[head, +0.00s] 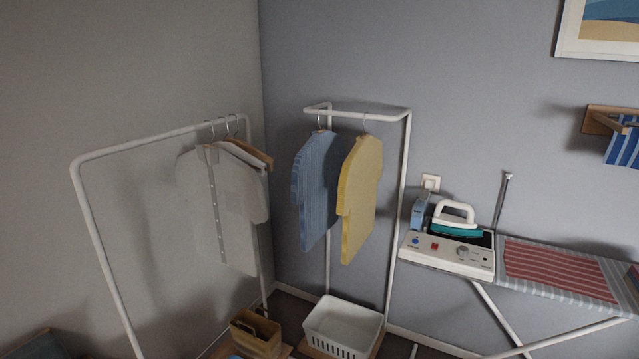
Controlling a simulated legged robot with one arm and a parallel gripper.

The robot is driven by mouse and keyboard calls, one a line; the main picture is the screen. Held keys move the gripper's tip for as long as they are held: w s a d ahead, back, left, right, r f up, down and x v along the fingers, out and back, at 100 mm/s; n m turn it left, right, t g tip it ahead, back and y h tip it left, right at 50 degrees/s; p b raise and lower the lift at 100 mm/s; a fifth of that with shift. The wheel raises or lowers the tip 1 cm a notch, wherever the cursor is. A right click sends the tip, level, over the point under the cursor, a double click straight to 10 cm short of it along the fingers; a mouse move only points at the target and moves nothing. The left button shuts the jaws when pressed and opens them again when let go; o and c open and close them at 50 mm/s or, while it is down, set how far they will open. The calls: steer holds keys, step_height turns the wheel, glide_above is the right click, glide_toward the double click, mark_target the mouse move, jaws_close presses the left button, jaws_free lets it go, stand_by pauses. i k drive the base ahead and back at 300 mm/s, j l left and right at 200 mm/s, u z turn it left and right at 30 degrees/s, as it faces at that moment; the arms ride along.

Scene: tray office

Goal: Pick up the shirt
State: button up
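Several garments are in view in the head view. A pale grey-white buttoned shirt (235,210) hangs on a hanger from the left white rack (150,147). A blue shirt (316,190) and a yellow shirt (361,198) hang side by side from the second white rack (365,115) in the corner. A red striped cloth (555,272) lies flat on the ironing board (510,262); I cannot tell whether it is a garment. My gripper is not in view.
A white iron with a teal base (455,218) stands on a control unit (447,254) at the board's left end. A white basket (343,325) and a brown box (255,335) sit below the racks. A wooden wall bracket (600,120) holds blue striped cloth (622,147).

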mark_target(361, 170)
steer(key=i+l+u, duration=0.2)
steer(key=u, duration=0.2)
steer(key=i+l+u, duration=0.35)
steer(key=l+u, duration=0.25)
steer(key=u, duration=0.15)
steer(key=i+l+u, duration=0.15)
steer(key=l+u, duration=0.2)
steer(key=z, duration=1.4)
